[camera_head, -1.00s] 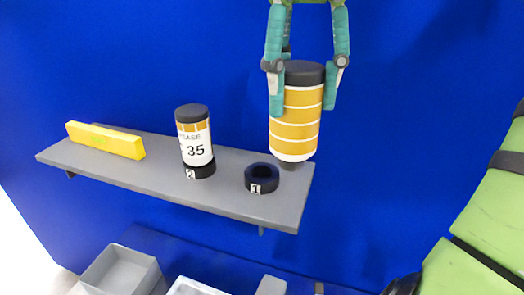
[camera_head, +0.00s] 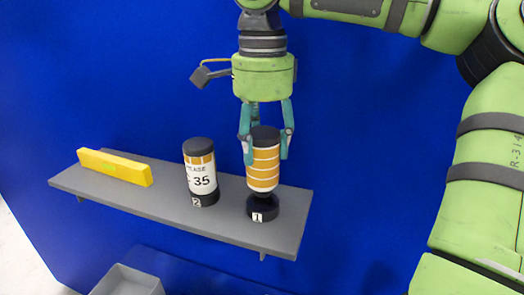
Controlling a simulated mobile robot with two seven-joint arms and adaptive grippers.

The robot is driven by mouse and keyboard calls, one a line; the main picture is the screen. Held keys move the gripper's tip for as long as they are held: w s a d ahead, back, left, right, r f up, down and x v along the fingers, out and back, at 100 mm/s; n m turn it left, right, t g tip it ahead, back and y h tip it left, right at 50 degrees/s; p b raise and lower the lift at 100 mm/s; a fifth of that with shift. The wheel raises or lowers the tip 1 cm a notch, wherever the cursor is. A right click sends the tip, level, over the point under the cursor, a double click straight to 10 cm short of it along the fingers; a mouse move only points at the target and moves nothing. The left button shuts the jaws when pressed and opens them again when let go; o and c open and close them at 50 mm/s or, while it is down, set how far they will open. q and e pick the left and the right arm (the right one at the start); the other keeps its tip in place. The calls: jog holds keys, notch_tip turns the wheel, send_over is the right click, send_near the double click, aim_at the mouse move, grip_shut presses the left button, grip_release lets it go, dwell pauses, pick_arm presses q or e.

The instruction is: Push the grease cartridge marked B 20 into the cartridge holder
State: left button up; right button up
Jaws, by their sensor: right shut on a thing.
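My right gripper (camera_head: 266,142) points down and is shut on a grease cartridge (camera_head: 263,168), gripping it around its black top. The cartridge is upright, orange with white stripes; no B 20 marking shows on the side facing me. Its dark lower tip is at the mouth of the black ring-shaped cartridge holder (camera_head: 264,208) labelled 1. I cannot tell how far the tip is inside. The cartridge's orange body is above the holder's rim. My left gripper is out of view.
A second cartridge marked 35 (camera_head: 200,172) stands in holder 2 (camera_head: 205,198), just left. A yellow block (camera_head: 115,167) lies at the left of the grey shelf (camera_head: 150,198). A blue wall is behind; a grey bin (camera_head: 127,281) is below.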

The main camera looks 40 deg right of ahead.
aim_at(263, 163)
jog(key=shift+w+d+f, duration=0.15)
jog(key=shift+w+f, duration=0.05)
jog(key=shift+w, duration=0.05)
notch_tip(263, 163, down, 3)
jog(key=shift+s+r+p, duration=0.15)
jog(key=shift+p, duration=0.75)
jog(key=shift+f, duration=0.4)
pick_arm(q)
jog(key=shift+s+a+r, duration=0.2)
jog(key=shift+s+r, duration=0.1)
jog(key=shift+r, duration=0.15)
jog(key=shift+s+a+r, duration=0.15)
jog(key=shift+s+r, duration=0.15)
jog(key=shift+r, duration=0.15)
pick_arm(e)
jog(key=o, duration=0.9)
jog(key=shift+f, duration=0.15)
jog(key=o, duration=0.4)
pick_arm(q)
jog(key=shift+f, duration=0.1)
